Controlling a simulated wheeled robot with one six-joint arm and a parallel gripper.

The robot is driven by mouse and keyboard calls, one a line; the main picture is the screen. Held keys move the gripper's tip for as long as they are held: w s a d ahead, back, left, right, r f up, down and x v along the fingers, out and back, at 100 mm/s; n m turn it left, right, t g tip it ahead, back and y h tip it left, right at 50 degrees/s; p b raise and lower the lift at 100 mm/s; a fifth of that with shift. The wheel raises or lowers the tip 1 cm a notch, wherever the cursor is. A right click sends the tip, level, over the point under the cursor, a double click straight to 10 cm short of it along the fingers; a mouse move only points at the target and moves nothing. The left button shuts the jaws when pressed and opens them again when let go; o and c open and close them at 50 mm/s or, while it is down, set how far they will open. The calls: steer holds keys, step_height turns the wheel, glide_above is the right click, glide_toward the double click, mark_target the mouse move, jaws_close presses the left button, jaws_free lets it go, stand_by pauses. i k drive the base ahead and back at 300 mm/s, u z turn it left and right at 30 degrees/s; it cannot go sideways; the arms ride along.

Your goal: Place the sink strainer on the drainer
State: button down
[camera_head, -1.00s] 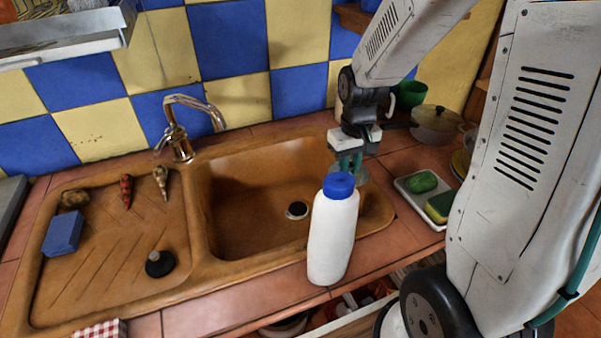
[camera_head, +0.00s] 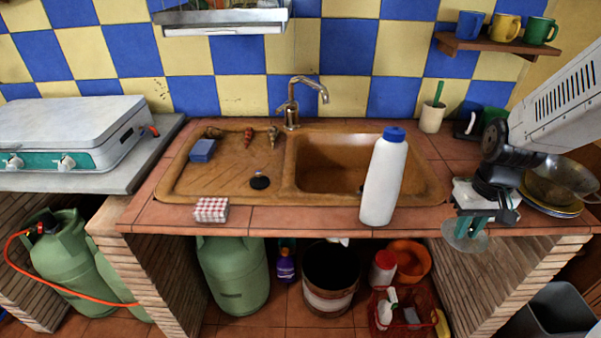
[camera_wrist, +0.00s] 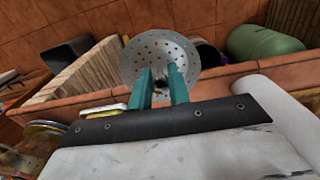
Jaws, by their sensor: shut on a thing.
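The sink strainer is a round metal disc with small holes (camera_wrist: 160,58). My gripper (camera_wrist: 163,85) is shut on it, with its two teal fingers at the strainer's middle. In the head view the strainer (camera_head: 462,236) hangs below my gripper (camera_head: 480,222), in front of the counter's front edge at the right. The drainer (camera_head: 225,178) is the ribbed brown left part of the sink unit, far to the left of my gripper. A blue sponge (camera_head: 202,150), a black plug (camera_head: 260,182) and several small objects lie on it.
A white bottle with a blue cap (camera_head: 384,180) stands at the sink's front edge, between my gripper and the drainer. The basin (camera_head: 335,165) lies behind it. A checked cloth (camera_head: 211,209) sits at the counter front. The faucet (camera_head: 292,105) stands behind. The drainer's front left is clear.

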mark_target(229, 180)
steer(key=k, duration=0.1)
steer(key=u, duration=2.35)
steer(key=i, duration=1.65)
steer(key=z, duration=2.35)
